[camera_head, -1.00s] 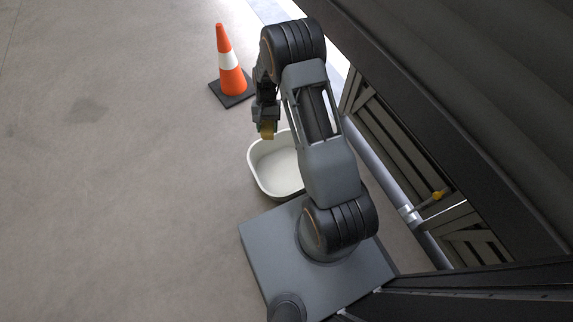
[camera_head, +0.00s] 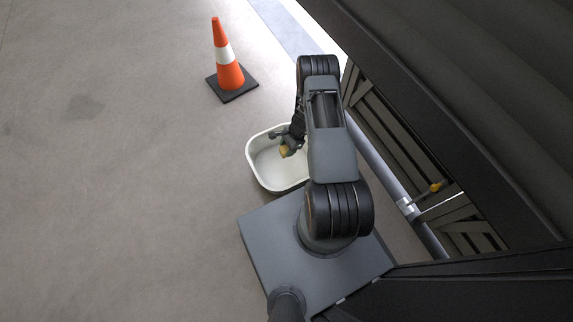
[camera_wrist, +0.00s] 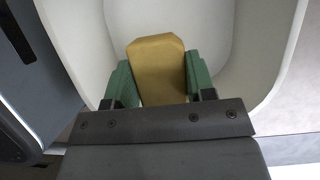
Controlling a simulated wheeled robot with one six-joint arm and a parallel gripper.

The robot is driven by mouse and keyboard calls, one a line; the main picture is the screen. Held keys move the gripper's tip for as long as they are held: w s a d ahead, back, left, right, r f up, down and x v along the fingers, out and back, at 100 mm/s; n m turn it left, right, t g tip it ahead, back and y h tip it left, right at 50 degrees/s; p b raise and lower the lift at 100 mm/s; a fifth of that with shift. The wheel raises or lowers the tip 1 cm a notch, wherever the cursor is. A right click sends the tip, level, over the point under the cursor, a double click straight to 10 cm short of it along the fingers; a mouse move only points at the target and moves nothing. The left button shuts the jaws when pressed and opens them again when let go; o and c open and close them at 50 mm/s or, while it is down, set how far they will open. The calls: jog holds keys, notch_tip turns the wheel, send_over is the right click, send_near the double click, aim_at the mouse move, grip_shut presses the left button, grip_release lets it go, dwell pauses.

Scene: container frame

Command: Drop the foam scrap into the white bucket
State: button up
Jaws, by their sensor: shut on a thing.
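The foam scrap (camera_head: 284,152) is a small yellow-tan block. My gripper (camera_head: 287,147) is shut on it, and the wrist view shows the scrap (camera_wrist: 157,66) between the two green fingers (camera_wrist: 158,82). The white bucket (camera_head: 266,176) is a wide, open tub on the floor beside my base. In the head view the gripper and scrap appear over the bucket's opening. In the wrist view the bucket's pale inside (camera_wrist: 262,50) surrounds the scrap. The scrap's exact height against the rim cannot be told. My arm hides the bucket's right side.
An orange and white traffic cone (camera_head: 227,68) on a black base stands beyond the bucket. A dark container frame with slatted panels (camera_head: 400,150) and a grey pipe (camera_head: 378,165) run along the right. The floor at left is clear.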

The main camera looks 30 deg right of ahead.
jog(key=shift+f+b, duration=1)
jog(key=shift+f, duration=0.75)
jog(key=o, duration=1)
jog(key=shift+c, duration=0.2)
jog(key=p+v, duration=0.4)
jog(key=v, duration=1)
jog(key=shift+p, duration=0.4)
jog(key=shift+f, duration=0.1)
